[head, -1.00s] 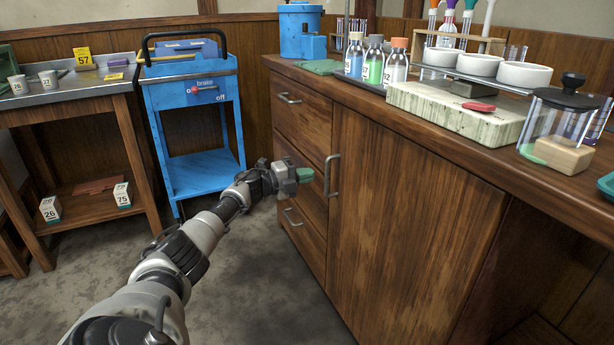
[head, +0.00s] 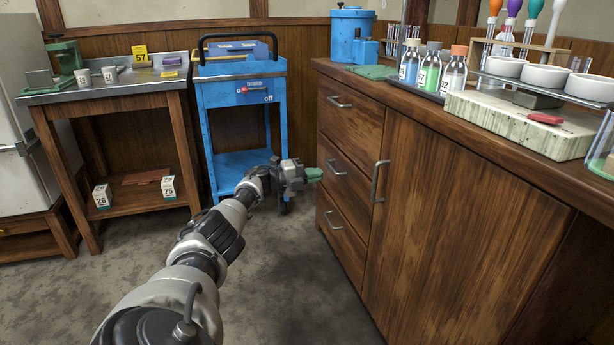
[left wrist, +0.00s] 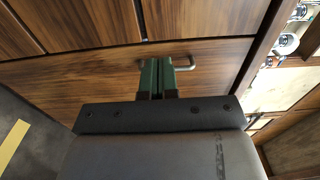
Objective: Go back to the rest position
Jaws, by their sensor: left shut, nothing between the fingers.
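My left gripper (head: 314,174) has green fingers and is shut with nothing in it. In the head view it is in front of the wooden cabinet's drawers, left of the door handle (head: 378,181). In the left wrist view its two green fingers (left wrist: 157,78) are together, pointing at the wooden cabinet front (left wrist: 90,80). A metal handle (left wrist: 183,66) shows just beyond them; I cannot tell the gap. My right gripper is in no view.
The wooden cabinet (head: 450,220) fills the right, with bottles (head: 432,70) and a pale slab (head: 520,120) on top. A blue cart (head: 240,95) stands behind my arm. A side table (head: 100,90) is at left. The grey floor between is clear.

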